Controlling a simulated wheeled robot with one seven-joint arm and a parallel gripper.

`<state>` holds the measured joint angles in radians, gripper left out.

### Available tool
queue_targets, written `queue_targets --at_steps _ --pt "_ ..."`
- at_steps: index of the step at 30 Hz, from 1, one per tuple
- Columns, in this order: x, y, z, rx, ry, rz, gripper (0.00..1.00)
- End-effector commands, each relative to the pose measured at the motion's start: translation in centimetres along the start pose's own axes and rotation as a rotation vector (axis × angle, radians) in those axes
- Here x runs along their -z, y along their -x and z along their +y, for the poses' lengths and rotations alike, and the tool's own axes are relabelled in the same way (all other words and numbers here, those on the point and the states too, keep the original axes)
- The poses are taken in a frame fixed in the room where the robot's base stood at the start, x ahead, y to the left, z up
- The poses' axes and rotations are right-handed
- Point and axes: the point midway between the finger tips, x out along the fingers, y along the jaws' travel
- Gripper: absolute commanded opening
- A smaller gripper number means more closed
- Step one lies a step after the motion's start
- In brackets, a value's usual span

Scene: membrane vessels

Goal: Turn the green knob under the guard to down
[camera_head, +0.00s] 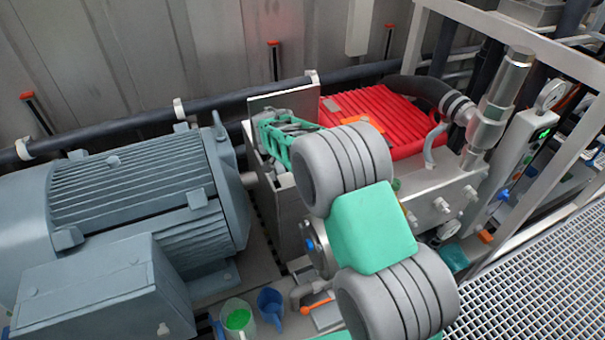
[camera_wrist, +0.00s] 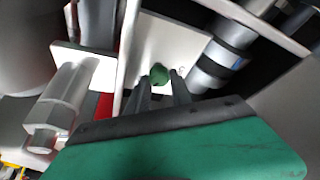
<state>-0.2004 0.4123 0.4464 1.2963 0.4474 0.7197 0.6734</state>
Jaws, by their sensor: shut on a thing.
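The green knob (camera_wrist: 159,75) is small and rounded, and shows in the wrist view in front of a pale plate. My gripper (camera_wrist: 162,84) has its two dark fingers at the knob, one to each side, shut on it. The fingers hide part of the knob, and its pointing direction is not clear. A pale upright edge, perhaps part of the guard, stands just left of the knob. In the head view my arm's grey and teal links cover the middle, and I cannot make out the fingers or the knob's grip there.
In the wrist view a clear hexagonal fitting (camera_wrist: 55,110) is close on the left and a grey pipe (camera_wrist: 215,62) close on the right. In the head view a large motor (camera_head: 130,200) fills the left, a red ribbed block (camera_head: 385,115) stands behind my arm, and railings run right.

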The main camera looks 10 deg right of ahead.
Motion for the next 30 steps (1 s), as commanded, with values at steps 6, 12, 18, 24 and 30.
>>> queue_targets --at_steps 6,12,18,24,30 --pt "0.02 -0.01 -0.11 -0.031 -0.077 0.0 0.0" --pt "0.04 0.04 -0.1 -0.042 -0.104 0.0 0.0" --pt "0.06 0.06 -0.08 -0.044 -0.108 0.001 0.0" --pt "0.07 0.05 -0.08 -0.043 -0.108 0.001 0.28" --pt "0.05 0.02 -0.06 -0.044 -0.107 0.0 0.36"
